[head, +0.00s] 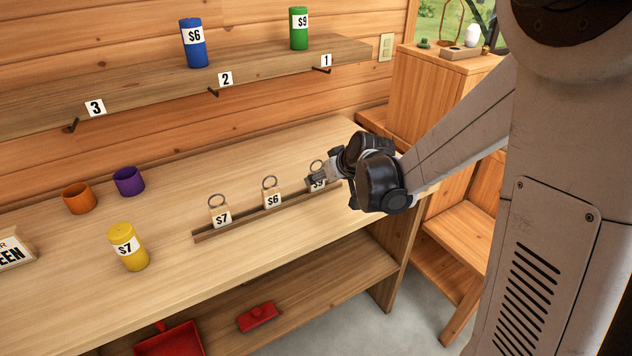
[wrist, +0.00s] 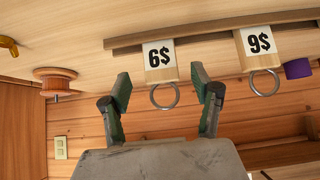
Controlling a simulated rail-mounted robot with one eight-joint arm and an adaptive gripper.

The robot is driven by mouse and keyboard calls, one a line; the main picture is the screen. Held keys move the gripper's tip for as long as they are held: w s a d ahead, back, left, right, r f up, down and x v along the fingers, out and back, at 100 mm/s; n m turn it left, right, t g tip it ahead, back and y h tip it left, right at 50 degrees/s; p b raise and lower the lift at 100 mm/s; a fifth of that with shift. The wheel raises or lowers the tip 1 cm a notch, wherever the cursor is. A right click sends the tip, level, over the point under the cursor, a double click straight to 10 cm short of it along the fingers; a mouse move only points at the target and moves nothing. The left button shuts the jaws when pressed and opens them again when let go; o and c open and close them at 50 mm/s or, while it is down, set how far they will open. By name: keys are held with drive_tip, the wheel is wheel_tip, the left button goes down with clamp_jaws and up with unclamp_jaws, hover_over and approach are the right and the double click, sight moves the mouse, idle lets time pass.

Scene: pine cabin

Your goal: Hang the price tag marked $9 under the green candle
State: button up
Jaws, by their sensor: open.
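The $9 price tag (head: 317,184) is a wooden block with a metal ring on top, standing at the right end of the rail and partly hidden by my gripper (head: 318,177). In the wrist view, which is upside down, my gripper (wrist: 162,92) is open. Its green-padded fingers appear on either side of the $9 tag's ring (wrist: 164,95); whether they are level with it in depth I cannot tell. The green candle (head: 299,29), labelled $9, stands on the upper shelf near its right end. A hook (head: 322,69) labelled 1 is on the shelf's edge below it.
Tags $6 (head: 272,199) and $7 (head: 221,217) stand on the same rail (head: 243,220). A blue candle (head: 194,44) stands above hook 2 (head: 213,92); hook 3 (head: 73,126) is farther left. A yellow candle (head: 128,247), orange cup (head: 79,198) and purple cup (head: 129,181) occupy the counter's left.

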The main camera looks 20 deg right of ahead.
drive_tip(key=shift+x, duration=2.55)
drive_tip(key=shift+c, duration=0.5)
drive_tip(key=c, duration=0.9)
drive_tip(key=shift+r, duration=0.1)
drive_tip(key=shift+r, duration=0.55)
drive_tip(key=r, duration=0.3)
drive_tip(key=shift+s+a+r, duration=0.25)
drive_tip(key=shift+s, duration=0.15)
drive_tip(key=s+a+r, duration=0.1)
drive_tip(key=s+r, duration=0.1)
drive_tip(key=s, duration=0.1)
drive_tip(key=s+a+r+p, duration=0.1)
drive_tip(key=s+a+r, duration=0.1)
drive_tip(key=s, duration=0.1)
drive_tip(key=s+a+r, duration=0.1)
drive_tip(key=s+r, duration=0.1)
drive_tip(key=s, duration=0.1)
drive_tip(key=shift+s+a+r, duration=0.15)
drive_tip(key=shift+s+a, duration=0.1)
drive_tip(key=shift+s, duration=0.1)
